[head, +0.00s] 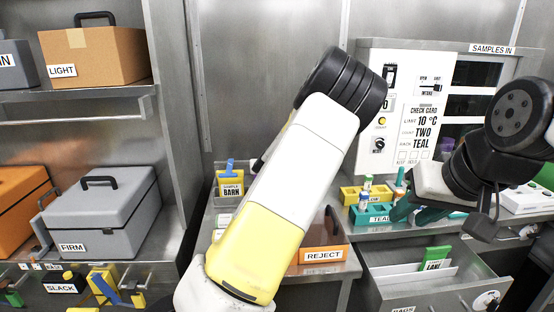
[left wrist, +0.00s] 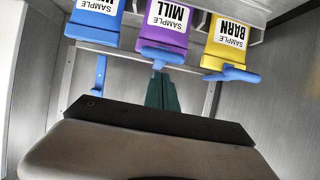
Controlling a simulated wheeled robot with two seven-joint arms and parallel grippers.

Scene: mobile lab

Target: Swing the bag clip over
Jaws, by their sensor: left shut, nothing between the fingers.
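In the left wrist view three sample bags hang upside down in the picture: a blue bag (left wrist: 95,22), a purple MILL bag (left wrist: 165,28) and a yellow BARN bag (left wrist: 228,45). The purple bag's blue clip (left wrist: 161,56) lies across its edge. The yellow bag's clip (left wrist: 232,74) also lies across. A blue bar (left wrist: 100,74) at the blue bag points straight down the picture. My left gripper (left wrist: 160,76) is shut and empty, its tips close to the purple bag's clip; contact is unclear. My right gripper (head: 414,212) looks open beside the teal rack.
In the head view my left arm hides the middle and most bags; the BARN bag (head: 231,187) shows. A teal rack (head: 372,216), a REJECT box (head: 323,255), an open drawer (head: 388,289) and a white instrument (head: 405,70) stand around. Grey FIRM case (head: 105,215) is at left.

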